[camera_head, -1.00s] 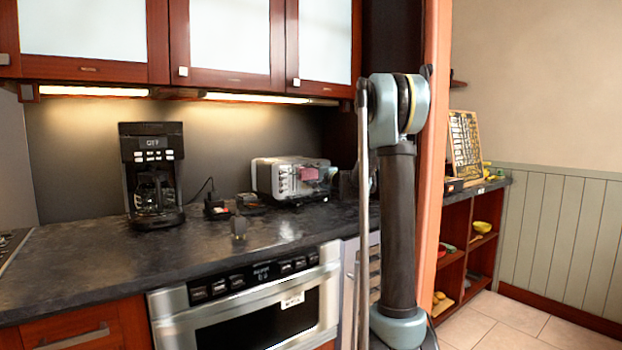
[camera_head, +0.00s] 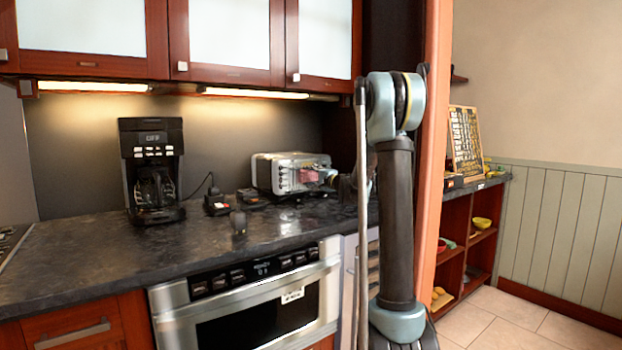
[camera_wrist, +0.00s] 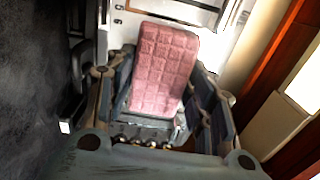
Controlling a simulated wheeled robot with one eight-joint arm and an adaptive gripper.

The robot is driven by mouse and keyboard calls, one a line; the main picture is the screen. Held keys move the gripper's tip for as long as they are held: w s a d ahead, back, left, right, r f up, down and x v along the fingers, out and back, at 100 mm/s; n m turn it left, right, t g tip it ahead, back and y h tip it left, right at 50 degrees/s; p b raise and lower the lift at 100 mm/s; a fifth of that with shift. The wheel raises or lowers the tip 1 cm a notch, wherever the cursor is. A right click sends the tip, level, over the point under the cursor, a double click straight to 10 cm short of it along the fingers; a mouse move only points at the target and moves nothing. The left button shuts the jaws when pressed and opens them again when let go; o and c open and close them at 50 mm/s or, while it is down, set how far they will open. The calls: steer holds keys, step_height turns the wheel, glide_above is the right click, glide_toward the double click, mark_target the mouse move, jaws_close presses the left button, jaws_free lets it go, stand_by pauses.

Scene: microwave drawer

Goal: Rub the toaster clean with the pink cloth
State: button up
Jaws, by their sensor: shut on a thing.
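The pink cloth (camera_head: 309,176) is against or very close to the toaster's front. My gripper (camera_head: 326,176) is at the toaster's right side and is small in the head view. In the wrist view the pink cloth (camera_wrist: 163,68) is a quilted pad between the fingers of my gripper (camera_wrist: 157,95), which is shut on it. A pale, bright surface, likely the toaster (camera_wrist: 190,12), lies just beyond the cloth. Whether they touch is hard to tell.
A black coffee maker (camera_head: 152,170) stands at the left on the counter (camera_head: 100,255). Small dark items (camera_head: 217,203) lie left of the toaster, and a small grey object (camera_head: 238,222) is nearer the front edge. Upper cabinets (camera_head: 225,45) hang above. The drawer microwave (camera_head: 250,300) is below.

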steer(key=shift+f, duration=0.1)
steer(key=shift+f, duration=0.85)
steer(key=shift+r, duration=0.1)
steer(key=shift+r, duration=0.8)
steer(key=shift+r, duration=0.1)
steer(key=shift+r, duration=0.7)
steer(key=shift+r, duration=0.15)
steer(key=shift+r, duration=0.7)
